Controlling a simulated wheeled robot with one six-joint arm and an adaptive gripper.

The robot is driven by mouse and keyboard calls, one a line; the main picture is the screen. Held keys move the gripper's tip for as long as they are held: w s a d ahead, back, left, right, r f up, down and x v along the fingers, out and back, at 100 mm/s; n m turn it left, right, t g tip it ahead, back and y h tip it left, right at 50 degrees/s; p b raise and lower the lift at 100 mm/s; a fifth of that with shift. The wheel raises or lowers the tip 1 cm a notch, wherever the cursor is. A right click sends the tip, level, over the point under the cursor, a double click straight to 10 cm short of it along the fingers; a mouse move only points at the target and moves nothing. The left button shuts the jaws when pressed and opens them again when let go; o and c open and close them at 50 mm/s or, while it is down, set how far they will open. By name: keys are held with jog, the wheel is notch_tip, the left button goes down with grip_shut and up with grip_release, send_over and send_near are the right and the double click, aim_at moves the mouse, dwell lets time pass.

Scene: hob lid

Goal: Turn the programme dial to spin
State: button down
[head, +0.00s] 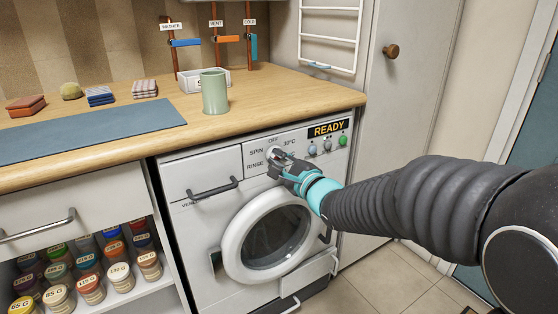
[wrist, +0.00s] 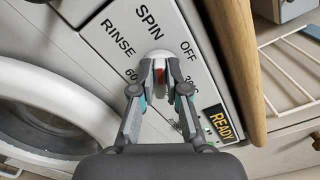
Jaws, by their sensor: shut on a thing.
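The programme dial (wrist: 157,55) is a round white knob on the washing machine's front panel, with a bit of red showing between my fingers. Around it are the labels SPIN, OFF, RINSE, 30°C and a partly covered 60. My gripper (wrist: 160,68) is shut on the dial, one finger on each side. In the head view my gripper (head: 276,158) reaches the panel from the right and covers most of the dial. Which label the dial points at cannot be told, since the fingers hide much of it.
The washing machine (head: 205,225) has a READY display (head: 328,129), buttons, a drawer handle (head: 212,189) and a round door (head: 270,242) below the dial. The wooden worktop (head: 250,108) overhangs above, with a green mug (head: 214,92) near its edge.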

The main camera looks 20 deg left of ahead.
dwell(0.4)
jog(key=c, duration=1.2)
grip_release()
jog(key=v, duration=1.2)
jog(key=shift+s, duration=0.1)
jog(key=shift+a, duration=0.1)
